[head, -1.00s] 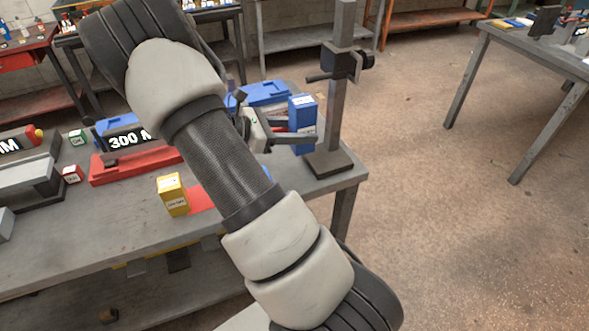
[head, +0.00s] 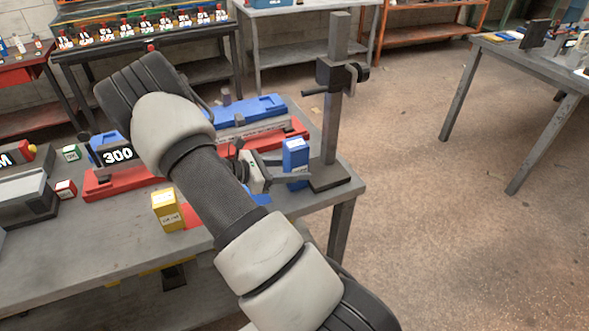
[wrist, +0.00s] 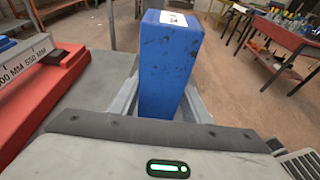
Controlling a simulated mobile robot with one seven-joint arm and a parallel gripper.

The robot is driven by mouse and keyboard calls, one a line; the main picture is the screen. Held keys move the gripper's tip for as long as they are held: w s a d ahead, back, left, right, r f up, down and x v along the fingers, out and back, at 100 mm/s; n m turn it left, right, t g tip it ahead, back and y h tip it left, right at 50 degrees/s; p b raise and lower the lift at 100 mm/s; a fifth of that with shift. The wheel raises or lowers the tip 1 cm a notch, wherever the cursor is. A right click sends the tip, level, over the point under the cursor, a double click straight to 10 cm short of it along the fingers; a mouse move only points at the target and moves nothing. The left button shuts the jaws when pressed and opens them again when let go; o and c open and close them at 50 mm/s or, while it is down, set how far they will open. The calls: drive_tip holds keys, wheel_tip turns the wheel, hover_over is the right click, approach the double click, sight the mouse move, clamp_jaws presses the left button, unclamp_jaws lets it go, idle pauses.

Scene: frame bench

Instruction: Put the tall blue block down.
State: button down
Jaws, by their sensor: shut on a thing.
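The tall blue block (head: 295,160) is upright between the fingers of my gripper (head: 285,170), near the right end of the grey bench (head: 110,246). My gripper is shut on it. In the wrist view the blue block (wrist: 169,65) stands between both fingers, with a white label on its top; its lower end is hidden by my gripper. I cannot tell whether its base touches the bench. A blue patch (head: 259,197) on the bench shows partly behind my arm.
A dark stand with a post (head: 331,120) is just right of the block, close to my gripper. A yellow block (head: 167,209) stands beside a red patch (head: 191,216). A red-based rig with a blue top (head: 262,108) lies behind my gripper. The bench's right edge is near.

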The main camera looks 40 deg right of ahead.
drive_tip(key=shift+r, duration=0.1)
drive_tip(key=c, duration=1.4)
unclamp_jaws()
drive_tip(key=shift+f, duration=0.2)
drive_tip(key=shift+c, duration=0.2)
drive_tip(key=o, duration=0.5)
drive_tip(key=shift+c, duration=0.2)
drive_tip(key=shift+r, duration=0.15)
drive_tip(key=v, duration=1.1)
drive_tip(key=shift+w+a+r, duration=0.1)
drive_tip(key=shift+a, duration=0.2)
drive_tip(key=s+a+r+m+t+y, duration=0.4)
drive_tip(key=s+a+r+m+y, duration=0.3)
drive_tip(key=s+r, duration=0.3)
drive_tip(key=s+a+r+m+t+y, duration=0.4)
drive_tip(key=s+a+r+m+y, duration=0.3)
drive_tip(key=s+a+r+m, duration=0.1)
drive_tip(key=shift+s+a+r+t, duration=0.4)
drive_tip(key=shift+s+a+r, duration=0.45)
drive_tip(key=shift+r, duration=0.7)
